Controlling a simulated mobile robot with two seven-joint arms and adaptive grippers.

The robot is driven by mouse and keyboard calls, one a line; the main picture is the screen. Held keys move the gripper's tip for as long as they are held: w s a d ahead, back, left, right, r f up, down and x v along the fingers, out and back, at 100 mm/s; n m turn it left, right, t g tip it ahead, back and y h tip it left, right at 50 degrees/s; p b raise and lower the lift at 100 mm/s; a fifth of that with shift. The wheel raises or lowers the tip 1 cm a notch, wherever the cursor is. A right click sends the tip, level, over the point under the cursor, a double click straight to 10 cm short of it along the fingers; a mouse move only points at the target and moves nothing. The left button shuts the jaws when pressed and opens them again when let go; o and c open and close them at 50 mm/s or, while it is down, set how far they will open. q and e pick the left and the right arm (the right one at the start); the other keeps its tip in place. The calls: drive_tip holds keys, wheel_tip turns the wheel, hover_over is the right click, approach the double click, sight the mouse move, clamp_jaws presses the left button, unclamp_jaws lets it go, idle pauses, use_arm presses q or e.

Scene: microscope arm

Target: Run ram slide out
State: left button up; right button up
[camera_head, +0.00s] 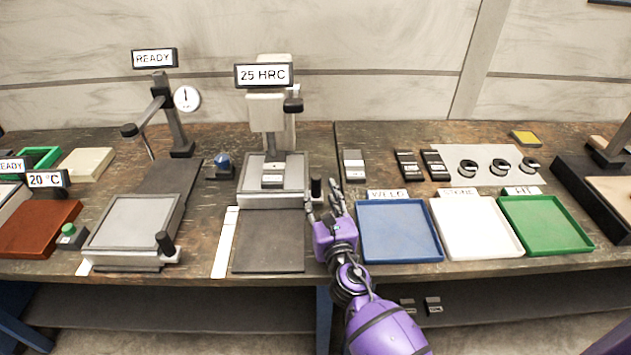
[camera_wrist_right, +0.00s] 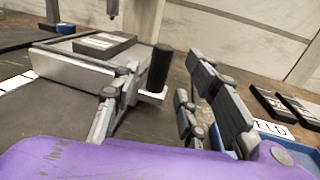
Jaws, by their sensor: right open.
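The hardness tester (camera_head: 268,110) stands at the back centre under a "25 HRC" sign, with its ram (camera_head: 275,145) above a grey slide (camera_head: 245,180). A dark block with a pale label (camera_head: 272,175) lies on the slide, below the ram. An upright black handle (camera_head: 316,187) stands at the slide's right front corner. It also shows in the right wrist view (camera_wrist_right: 159,68). My right gripper (camera_head: 324,200) is open and empty just in front of the handle. In the wrist view the handle appears between the spread fingers, with no clear contact. My left gripper is not in view.
A dark mat (camera_head: 268,250) lies in front of the slide. A blue tray (camera_head: 398,256), white tray (camera_head: 478,255) and green tray (camera_head: 550,250) stand to the right. A labelled block (camera_head: 354,165) sits behind the gripper. Another slide plate (camera_head: 130,228) with a black handle stands left.

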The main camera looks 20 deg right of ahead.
sight(317, 188)
drive_tip(key=w, duration=0.4)
drive_tip(key=shift+w+d+f, duration=0.1)
drive_tip(key=shift+w+d, duration=0.05)
drive_tip(key=shift+w, duration=0.05)
drive_tip(key=shift+w+d, duration=0.1)
drive_tip(key=shift+w, duration=0.35)
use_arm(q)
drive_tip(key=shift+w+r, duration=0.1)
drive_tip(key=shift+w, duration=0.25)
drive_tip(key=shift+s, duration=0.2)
use_arm(e)
clamp_jaws()
